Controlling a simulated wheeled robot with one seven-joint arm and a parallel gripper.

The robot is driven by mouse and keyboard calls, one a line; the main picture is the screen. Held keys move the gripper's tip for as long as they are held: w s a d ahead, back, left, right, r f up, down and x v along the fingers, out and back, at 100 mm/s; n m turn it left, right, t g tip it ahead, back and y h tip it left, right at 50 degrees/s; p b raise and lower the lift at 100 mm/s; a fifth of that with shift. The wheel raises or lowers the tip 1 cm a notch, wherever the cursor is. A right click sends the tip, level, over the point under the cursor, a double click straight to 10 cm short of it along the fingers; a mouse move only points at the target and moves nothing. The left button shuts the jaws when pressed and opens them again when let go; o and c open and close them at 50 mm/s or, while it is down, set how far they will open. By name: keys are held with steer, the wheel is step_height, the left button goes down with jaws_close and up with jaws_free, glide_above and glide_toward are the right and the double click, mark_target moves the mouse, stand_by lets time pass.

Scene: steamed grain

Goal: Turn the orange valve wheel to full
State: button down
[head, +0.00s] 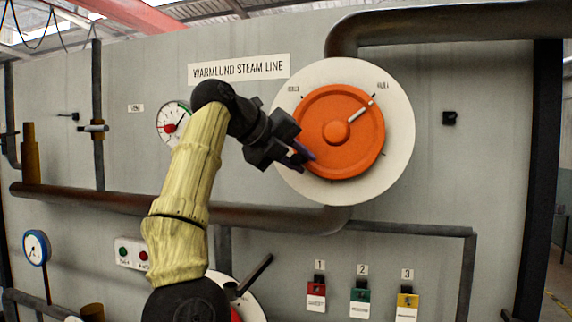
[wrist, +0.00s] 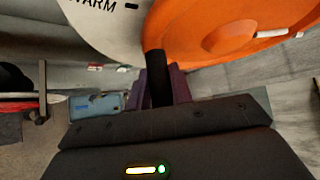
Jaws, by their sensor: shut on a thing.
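The orange valve wheel (head: 345,150) sits on a round white dial plate (head: 398,150) on the grey panel. Its white pointer (head: 364,110) points up and right, close to the tick by the upper-right label, which is too small to read surely. My gripper (head: 304,152) is at the wheel's lower-left rim. In the wrist view, the purple fingers of my gripper (wrist: 157,88) are shut on a dark peg (wrist: 155,65) at the edge of the orange wheel (wrist: 210,30). The plate (wrist: 105,25) shows the word "WARM" there. The fingertips partly hide the peg.
A sign (head: 239,69) reads "WARMLUND STEAM LINE". A thick dark pipe (head: 440,28) runs above the wheel and another pipe (head: 260,216) below it. A small gauge (head: 168,128) is behind my arm. Several numbered tags (head: 361,298) hang below.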

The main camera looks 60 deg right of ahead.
steer(key=shift+s+f+n+g+b, duration=0.25)
steer(key=shift+f+n+g+b, duration=0.15)
steer(key=shift+f+b, duration=0.3)
steer(key=c, duration=1.3)
jaws_free()
steer(key=shift+s+r, duration=0.1)
steer(key=shift+o, duration=0.2)
steer(key=shift+r+h, duration=0.1)
steer(key=shift+h, duration=0.2)
steer(key=shift+w+a+r, duration=0.2)
steer(key=shift+a+r, duration=0.05)
steer(key=shift+a, duration=0.1)
steer(key=p+v, duration=0.5)
steer(key=v, duration=1.1)
steer(key=shift+w+a, duration=0.2)
steer(key=shift+w, duration=0.05)
steer(key=shift+d, duration=0.1)
